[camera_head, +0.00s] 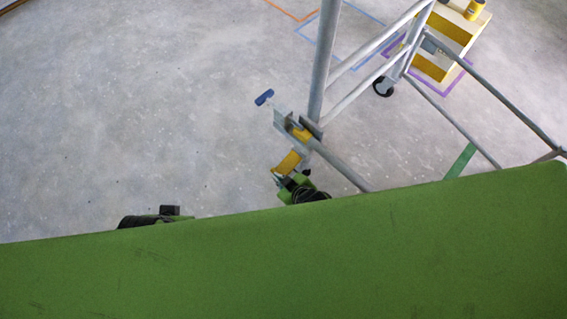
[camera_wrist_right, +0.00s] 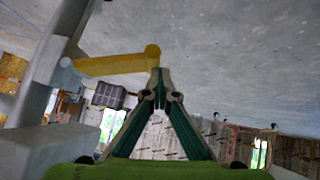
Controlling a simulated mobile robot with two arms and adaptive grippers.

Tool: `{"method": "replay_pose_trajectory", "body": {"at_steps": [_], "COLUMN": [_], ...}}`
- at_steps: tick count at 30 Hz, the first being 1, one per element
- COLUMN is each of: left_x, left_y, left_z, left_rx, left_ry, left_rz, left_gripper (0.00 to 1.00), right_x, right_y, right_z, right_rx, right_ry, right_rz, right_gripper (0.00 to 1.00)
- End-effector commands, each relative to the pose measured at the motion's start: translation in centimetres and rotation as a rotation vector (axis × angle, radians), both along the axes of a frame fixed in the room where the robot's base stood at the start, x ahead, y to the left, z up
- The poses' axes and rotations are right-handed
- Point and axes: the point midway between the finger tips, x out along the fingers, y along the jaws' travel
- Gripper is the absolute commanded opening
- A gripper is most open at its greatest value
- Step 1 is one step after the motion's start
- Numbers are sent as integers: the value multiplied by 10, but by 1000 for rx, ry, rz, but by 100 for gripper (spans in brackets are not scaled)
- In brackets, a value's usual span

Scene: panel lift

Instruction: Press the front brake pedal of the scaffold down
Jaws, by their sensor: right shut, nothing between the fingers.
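The scaffold (camera_head: 318,70) is a frame of grey tubes at the centre and right of the head view. A yellow pedal (camera_head: 288,162) sticks out low near its closest post. In the right wrist view the yellow pedal (camera_wrist_right: 112,65) is a bar with a rounded end, just beyond and left of the fingertips. I cannot tell whether they touch. My right gripper (camera_head: 279,178) is at the pedal's near end, and the wrist view shows its fingers (camera_wrist_right: 160,78) shut and empty. Of my left arm only a dark part shows at the left; its fingers cannot be made out.
A second yellow piece (camera_head: 301,133) sits in a grey bracket by the post. A small blue piece (camera_head: 264,97) juts out beyond it. The floor at left is clear.

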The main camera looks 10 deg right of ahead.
Motion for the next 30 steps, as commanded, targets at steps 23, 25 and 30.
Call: {"method": "replay_pose_trajectory", "body": {"at_steps": [23,25,30], "left_x": [-2,-2,-1], "left_y": [0,0,0], "left_z": [5,5,5], "left_rx": [0,0,0], "left_ry": [-1,-1,-2], "left_rz": [0,0,0], "left_gripper": [40,40,40], "right_x": [-8,-11,-26], "right_y": [-5,-7,-13], "right_z": [-4,1,19], "right_rx": [-6,-5,-2], "right_ry": [12,11,6], "right_rz": [-2,-2,-2], "right_gripper": [0,0,0]}}
